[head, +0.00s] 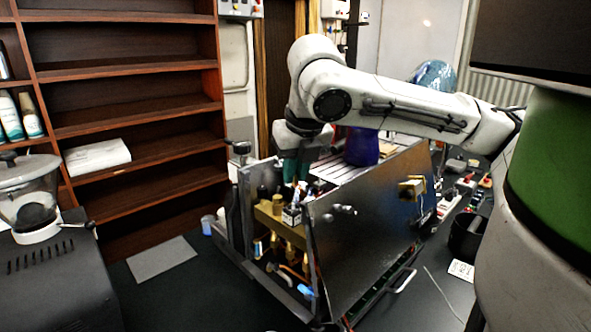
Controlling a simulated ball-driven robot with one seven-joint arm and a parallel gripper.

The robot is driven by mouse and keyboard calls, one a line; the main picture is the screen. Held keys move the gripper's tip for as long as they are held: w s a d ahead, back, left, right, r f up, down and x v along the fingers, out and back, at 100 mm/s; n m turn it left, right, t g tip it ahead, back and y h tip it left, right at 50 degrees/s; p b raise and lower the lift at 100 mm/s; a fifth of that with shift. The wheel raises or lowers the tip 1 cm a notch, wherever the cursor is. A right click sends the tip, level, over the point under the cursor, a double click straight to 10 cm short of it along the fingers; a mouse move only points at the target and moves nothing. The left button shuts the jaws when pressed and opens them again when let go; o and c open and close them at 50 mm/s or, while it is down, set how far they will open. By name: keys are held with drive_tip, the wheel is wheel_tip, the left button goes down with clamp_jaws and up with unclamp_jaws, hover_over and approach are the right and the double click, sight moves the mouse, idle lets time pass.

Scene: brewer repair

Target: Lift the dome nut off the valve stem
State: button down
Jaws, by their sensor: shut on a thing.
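My gripper (295,176) points down over the open left end of the brewer (365,230), its teal-green fingers close above the brass valve parts (268,212). It is shut on the dome nut, but the nut is too small and too covered by the fingers to make out. The valve stem cannot be told apart from the other fittings below the fingers. I cannot tell whether the nut still touches the stem.
A metal side panel (365,222) leans outward beside the valves. A purple container (362,147) stands on the brewer's top, just right of my gripper. A black cup (466,236) is at the right. A grinder (30,200) and wooden shelves (140,120) are at the left.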

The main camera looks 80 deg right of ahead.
drive_tip(key=shift+r, duration=0.2)
wheel_tip(320, 180, up, 4)
drive_tip(key=p, duration=0.3)
drive_tip(key=shift+f+p, duration=0.1)
drive_tip(key=shift+p, duration=0.3)
drive_tip(key=w+a+r, duration=0.2)
drive_tip(key=w+a, duration=0.1)
drive_tip(key=a, duration=0.8)
idle(0.7)
drive_tip(key=shift+w, duration=0.2)
